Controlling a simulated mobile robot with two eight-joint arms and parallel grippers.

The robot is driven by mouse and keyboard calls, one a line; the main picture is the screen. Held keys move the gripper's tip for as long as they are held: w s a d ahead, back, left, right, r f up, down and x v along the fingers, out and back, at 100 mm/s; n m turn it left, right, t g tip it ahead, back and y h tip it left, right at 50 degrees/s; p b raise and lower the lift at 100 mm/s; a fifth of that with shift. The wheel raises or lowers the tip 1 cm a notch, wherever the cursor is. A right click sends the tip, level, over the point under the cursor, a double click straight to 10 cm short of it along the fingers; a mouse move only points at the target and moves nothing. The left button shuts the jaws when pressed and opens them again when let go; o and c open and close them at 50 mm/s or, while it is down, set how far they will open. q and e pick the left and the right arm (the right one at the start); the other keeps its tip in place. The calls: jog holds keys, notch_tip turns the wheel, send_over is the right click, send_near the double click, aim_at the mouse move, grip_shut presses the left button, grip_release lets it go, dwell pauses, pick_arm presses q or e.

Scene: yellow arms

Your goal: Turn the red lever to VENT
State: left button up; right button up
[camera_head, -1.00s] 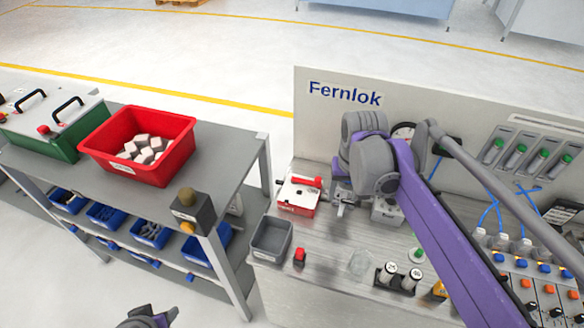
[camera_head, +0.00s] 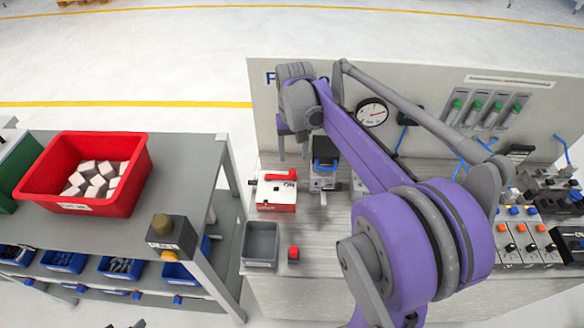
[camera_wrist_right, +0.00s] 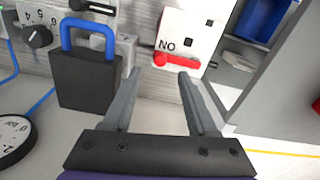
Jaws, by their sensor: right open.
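The red lever (camera_head: 282,175) lies across the top of a white and red box (camera_head: 276,196) at the bench's left part. In the right wrist view the lever (camera_wrist_right: 176,61) lies along the near edge of the white face (camera_wrist_right: 190,30), beside the letters "NO"; no VENT mark is readable. My right gripper (camera_head: 293,150) is above and behind the box in the head view. In the right wrist view its fingers (camera_wrist_right: 156,68) are apart and empty, with the lever beyond the tips. Only a sliver of my left arm's end (camera_head: 138,324) shows at the bottom edge.
A dark block with a blue shackle (camera_wrist_right: 84,75) stands left of the fingers in the wrist view. A gauge (camera_head: 372,112) is on the back panel. A shelf with a red crate (camera_head: 130,185) stands left.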

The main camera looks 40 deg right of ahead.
aim_at(293, 171)
jog(key=f, duration=0.6)
jog(key=shift+w+d+f, duration=0.15)
jog(key=shift+w+f, duration=0.1)
jog(key=shift+w, duration=0.05)
jog(key=shift+f, duration=0.75)
jog(key=shift+c, duration=0.2)
grip_shut()
